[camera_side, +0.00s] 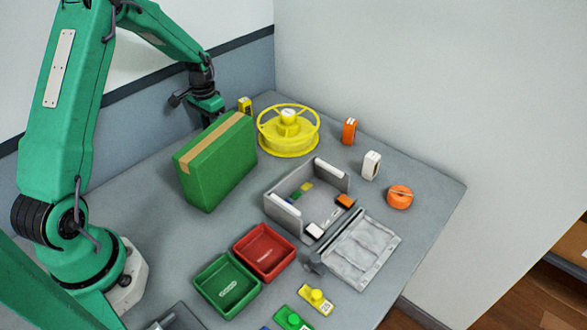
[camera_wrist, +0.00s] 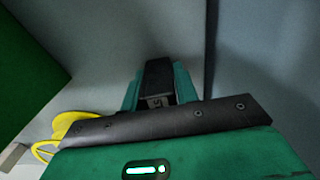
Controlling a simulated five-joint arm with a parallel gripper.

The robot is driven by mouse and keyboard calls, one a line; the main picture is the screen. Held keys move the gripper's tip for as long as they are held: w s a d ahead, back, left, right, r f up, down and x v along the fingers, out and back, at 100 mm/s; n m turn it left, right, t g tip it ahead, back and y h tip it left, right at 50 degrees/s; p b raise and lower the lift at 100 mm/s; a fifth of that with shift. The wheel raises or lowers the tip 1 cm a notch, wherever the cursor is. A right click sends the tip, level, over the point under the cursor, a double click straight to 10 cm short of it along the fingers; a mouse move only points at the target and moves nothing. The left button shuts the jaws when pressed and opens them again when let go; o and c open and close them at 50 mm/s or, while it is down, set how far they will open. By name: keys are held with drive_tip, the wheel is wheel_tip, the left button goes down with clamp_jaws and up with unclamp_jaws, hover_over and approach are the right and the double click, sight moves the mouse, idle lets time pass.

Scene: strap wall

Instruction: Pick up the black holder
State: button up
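My gripper (camera_side: 208,105) is at the back left in the side view, low behind the green box, and its fingertips are hidden there. A dark grey tray-like piece (camera_side: 178,318) is cut off at the bottom edge of the side view, far from my gripper.
A tall green box (camera_side: 216,160) stands close beside my gripper. A yellow spool (camera_side: 288,132) and small yellow block (camera_side: 245,105) are near it. A grey open organizer (camera_side: 283,214), red tray (camera_side: 264,252) and green tray (camera_side: 226,285) fill the middle and front.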

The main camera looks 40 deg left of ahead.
drive_tip(key=c, duration=0.5)
drive_tip(key=shift+r, duration=5.05)
